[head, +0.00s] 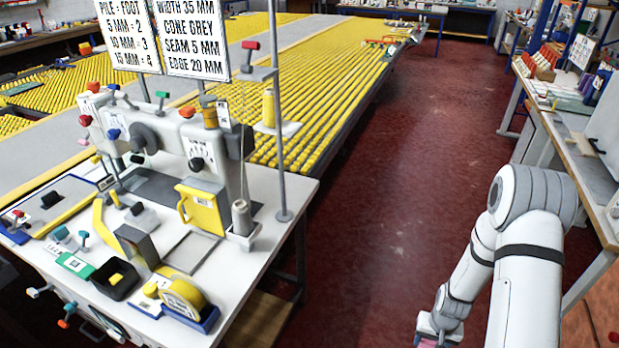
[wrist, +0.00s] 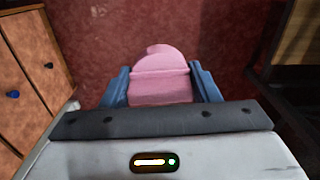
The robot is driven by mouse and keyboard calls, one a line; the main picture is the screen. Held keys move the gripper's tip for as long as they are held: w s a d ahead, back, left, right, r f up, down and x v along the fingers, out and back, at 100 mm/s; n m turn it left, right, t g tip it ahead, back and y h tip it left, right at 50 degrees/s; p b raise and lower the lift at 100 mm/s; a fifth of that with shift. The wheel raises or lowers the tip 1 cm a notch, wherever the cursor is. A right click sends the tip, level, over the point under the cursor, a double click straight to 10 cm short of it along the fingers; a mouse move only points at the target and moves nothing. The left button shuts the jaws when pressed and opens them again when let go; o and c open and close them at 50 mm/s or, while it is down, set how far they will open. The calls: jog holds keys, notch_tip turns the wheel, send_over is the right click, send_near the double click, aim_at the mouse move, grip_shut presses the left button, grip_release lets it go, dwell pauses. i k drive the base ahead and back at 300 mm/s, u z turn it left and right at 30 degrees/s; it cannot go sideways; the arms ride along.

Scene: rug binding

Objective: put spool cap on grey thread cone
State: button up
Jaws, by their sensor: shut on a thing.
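The grey thread cone (head: 241,218) stands upright on a small holder at the right end of the sewing machine's table, in the head view. No cap shows on its top. My gripper (head: 438,328) is low over the red floor at the bottom right of the head view, well apart from the cone. In the wrist view its blue fingers (wrist: 160,88) are shut on a pink rounded piece (wrist: 160,80), which looks like the spool cap. Its underside is hidden by the gripper body.
The red aisle floor (head: 400,150) is clear. A workbench (head: 590,180) stands at right.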

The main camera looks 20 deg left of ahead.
aim_at(241, 210)
jog(key=u, duration=0.25)
jog(key=i, duration=0.85)
jog(key=u, duration=1)
jog(key=k, duration=0.8)
jog(key=u, duration=0.2)
jog(key=i, duration=0.85)
jog(key=z, duration=0.1)
